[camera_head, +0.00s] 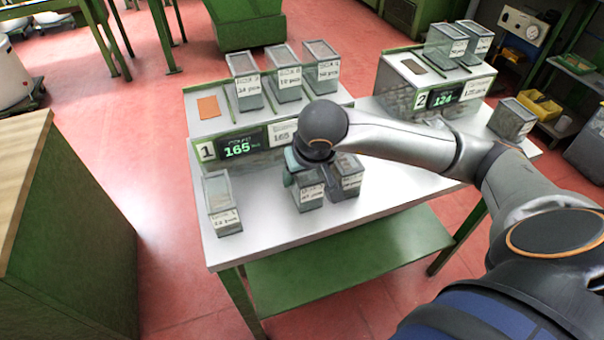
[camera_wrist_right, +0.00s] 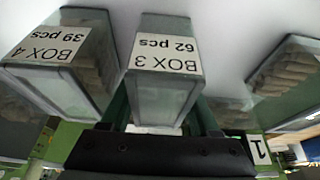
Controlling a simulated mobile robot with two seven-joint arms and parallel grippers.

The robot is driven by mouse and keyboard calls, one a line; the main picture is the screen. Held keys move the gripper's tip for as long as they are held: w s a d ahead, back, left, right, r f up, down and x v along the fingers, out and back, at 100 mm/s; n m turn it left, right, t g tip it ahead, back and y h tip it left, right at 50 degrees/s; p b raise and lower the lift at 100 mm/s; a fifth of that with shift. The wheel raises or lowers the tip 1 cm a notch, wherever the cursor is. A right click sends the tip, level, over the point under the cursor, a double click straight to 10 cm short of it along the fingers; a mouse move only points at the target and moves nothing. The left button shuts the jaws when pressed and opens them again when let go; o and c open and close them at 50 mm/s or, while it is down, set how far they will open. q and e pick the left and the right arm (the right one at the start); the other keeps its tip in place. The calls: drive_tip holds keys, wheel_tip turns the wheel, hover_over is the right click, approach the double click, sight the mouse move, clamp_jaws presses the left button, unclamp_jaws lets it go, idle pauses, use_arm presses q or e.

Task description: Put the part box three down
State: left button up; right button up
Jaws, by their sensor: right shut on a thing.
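Box 3 (camera_head: 311,203) is a clear-sided grey box with a white label, at the front middle of the white table. In the right wrist view box 3 (camera_wrist_right: 160,98) shows its label, "BOX 3 62 pcs", upside down. My right gripper (camera_head: 312,183) reaches down from above and is shut on box 3, with a finger on each side. Whether its base touches the tabletop I cannot tell. Box 4 (camera_head: 350,183), labelled 39 pcs, stands close to its right; it also shows in the right wrist view (camera_wrist_right: 84,92). My left gripper is not in view.
Another box (camera_head: 222,215) stands at the table's left front, with bare tabletop (camera_head: 262,205) between. Behind are station 1 (camera_head: 205,152), reading 165, with several boxes and an orange plate, and station 2 (camera_head: 420,100). A box (camera_head: 511,122) stands at the right end.

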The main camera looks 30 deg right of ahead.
drive_tip(key=o, duration=1.4)
drive_tip(key=shift+r+p, duration=0.4)
drive_tip(key=shift+p, duration=0.05)
drive_tip(key=p+v, duration=0.1)
drive_tip(key=v, duration=1)
drive_tip(key=shift+s+a+r, duration=0.1)
drive_tip(key=shift+s+r, duration=0.05)
drive_tip(key=shift+s, duration=0.15)
